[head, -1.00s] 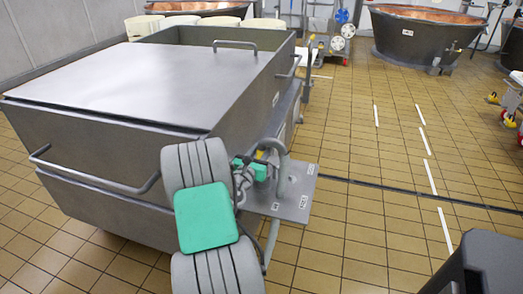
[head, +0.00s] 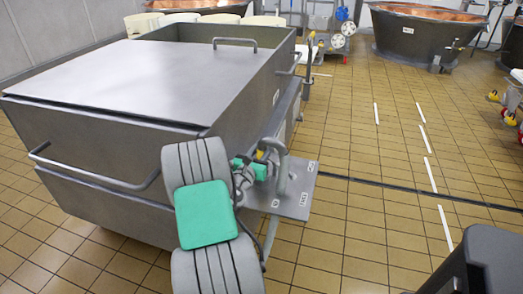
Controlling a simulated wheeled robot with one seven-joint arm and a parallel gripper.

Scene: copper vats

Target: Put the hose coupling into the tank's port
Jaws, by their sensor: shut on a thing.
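The large grey metal tank (head: 110,150) with a flat lid fills the left half of the head view. A small grey shelf plate (head: 297,203) with labels sticks out from its near right corner. My gripper (head: 262,160) is small and partly hidden behind my arm, just above this plate. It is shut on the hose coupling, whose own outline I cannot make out. A grey hose (head: 281,170) curves beside the gripper and shows again below the plate. The tank's port cannot be told apart here, and whether the coupling touches it cannot be seen.
Handrails (head: 95,182) run along the tank's near side. Copper-lined vats (head: 420,35) stand at the back. Valves and pipes (head: 508,105) are at the right edge. The tiled floor (head: 375,215) right of the tank is clear, crossed by a dark drain line.

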